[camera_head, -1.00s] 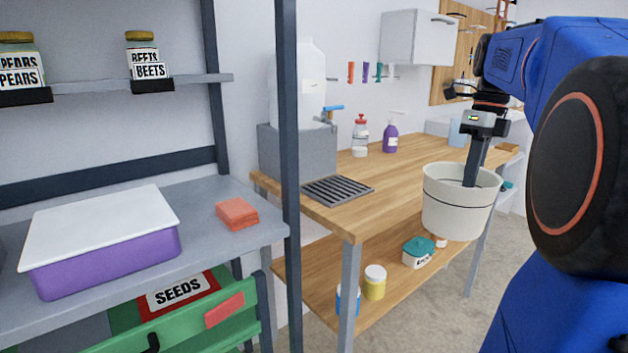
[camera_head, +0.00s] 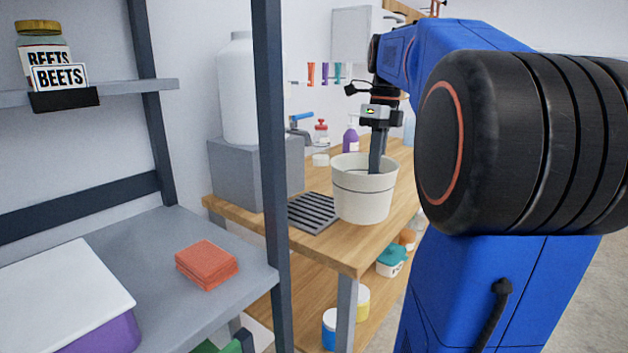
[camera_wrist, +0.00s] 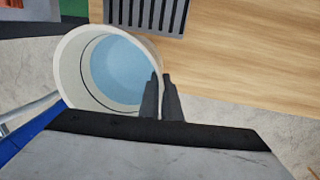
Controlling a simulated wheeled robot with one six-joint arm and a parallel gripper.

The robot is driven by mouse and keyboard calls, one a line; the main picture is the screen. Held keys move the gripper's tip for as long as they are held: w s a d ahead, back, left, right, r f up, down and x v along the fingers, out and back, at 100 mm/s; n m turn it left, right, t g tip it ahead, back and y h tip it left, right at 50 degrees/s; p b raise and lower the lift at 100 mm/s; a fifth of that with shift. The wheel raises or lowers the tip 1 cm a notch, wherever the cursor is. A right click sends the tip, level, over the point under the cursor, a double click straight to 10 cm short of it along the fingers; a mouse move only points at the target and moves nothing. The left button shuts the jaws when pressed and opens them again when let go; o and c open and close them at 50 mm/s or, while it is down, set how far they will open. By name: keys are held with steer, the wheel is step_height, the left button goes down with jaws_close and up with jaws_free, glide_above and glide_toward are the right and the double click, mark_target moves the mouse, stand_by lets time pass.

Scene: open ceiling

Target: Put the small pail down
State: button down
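The small pail (camera_head: 364,197) is cream-white with a thin dark line around it. It is upright and hangs from my gripper (camera_head: 377,165), whose fingers reach down at its rim. In the wrist view the fingers (camera_wrist: 160,84) are close together at the right side of the pail's rim (camera_wrist: 70,72), apparently pinching the wall. The pail's inside looks blue at the bottom. The pail's underside is hidden, and no contact with the bench is clear.
A grey block (camera_head: 250,172) with a white water jug (camera_head: 239,90) and blue tap stands behind the grate. A purple bottle (camera_head: 351,140) is farther back. Bare bench top (camera_wrist: 240,50) shows right of the grate.

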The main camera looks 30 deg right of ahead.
steer(key=shift+w+a+f, duration=0.6)
steer(key=shift+w+a, duration=0.25)
steer(key=shift+w, duration=1.55)
steer(key=shift+w+a+f, duration=0.55)
steer(key=shift+w+a, duration=0.35)
steer(key=shift+w, duration=1.5)
steer(key=shift+w+a+f, duration=0.6)
steer(key=shift+w+a, duration=0.25)
steer(key=shift+w, duration=1.55)
steer(key=c, duration=2.3)
jaws_free()
steer(key=shift+f, duration=0.15)
steer(key=o, duration=0.3)
step_height(320, 180, up, 12)
steer(key=d, duration=0.1)
steer(key=shift+w+d, duration=0.25)
